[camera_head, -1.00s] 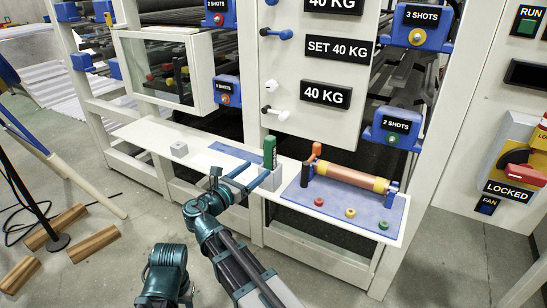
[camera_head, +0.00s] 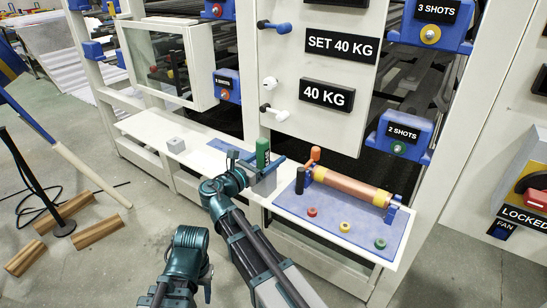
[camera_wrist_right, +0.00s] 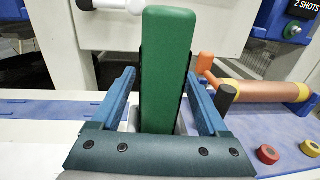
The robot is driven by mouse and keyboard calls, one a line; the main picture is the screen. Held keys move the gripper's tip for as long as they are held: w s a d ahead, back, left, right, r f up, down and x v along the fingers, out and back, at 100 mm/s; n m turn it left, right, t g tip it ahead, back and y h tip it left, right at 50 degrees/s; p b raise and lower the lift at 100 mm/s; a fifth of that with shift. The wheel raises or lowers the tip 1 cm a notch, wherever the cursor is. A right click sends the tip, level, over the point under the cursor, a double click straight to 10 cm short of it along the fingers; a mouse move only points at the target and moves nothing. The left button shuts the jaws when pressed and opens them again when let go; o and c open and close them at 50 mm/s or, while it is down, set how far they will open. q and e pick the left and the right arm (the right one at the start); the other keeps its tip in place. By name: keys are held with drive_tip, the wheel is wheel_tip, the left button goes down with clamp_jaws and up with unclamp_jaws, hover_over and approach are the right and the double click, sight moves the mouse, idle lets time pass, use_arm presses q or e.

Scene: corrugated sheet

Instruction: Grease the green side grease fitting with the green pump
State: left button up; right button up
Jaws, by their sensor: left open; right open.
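The green pump (camera_head: 263,152) stands upright in a grey holder (camera_head: 264,184) on the white shelf. In the right wrist view its tall green body (camera_wrist_right: 166,70) rises between the two blue fingers. My right gripper (camera_head: 258,166) is open around it, one finger on each side, with visible gaps. My left gripper (camera_head: 206,284) hangs low in the head view, empty; its fingers are hard to make out. A green grease fitting (camera_head: 398,148) sits on the blue block marked 2 SHOTS, on the right post. The pump's lower end is hidden.
An orange cylinder (camera_head: 350,186) with a black handle lies on a blue mat (camera_head: 325,222), behind red (camera_head: 312,212), yellow (camera_head: 344,226) and green (camera_head: 380,243) round pieces. A small grey block (camera_head: 176,145) stands on the shelf's left. White posts and panels rise behind.

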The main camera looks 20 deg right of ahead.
drive_tip(key=shift+w+d, duration=0.2)
drive_tip(key=shift+s+a, duration=0.1)
drive_tip(key=shift+a, duration=0.05)
clamp_jaws()
drive_tip(key=shift+r, duration=0.1)
idle(0.3)
wheel_tip(320, 180, up, 10)
drive_tip(key=p, duration=1)
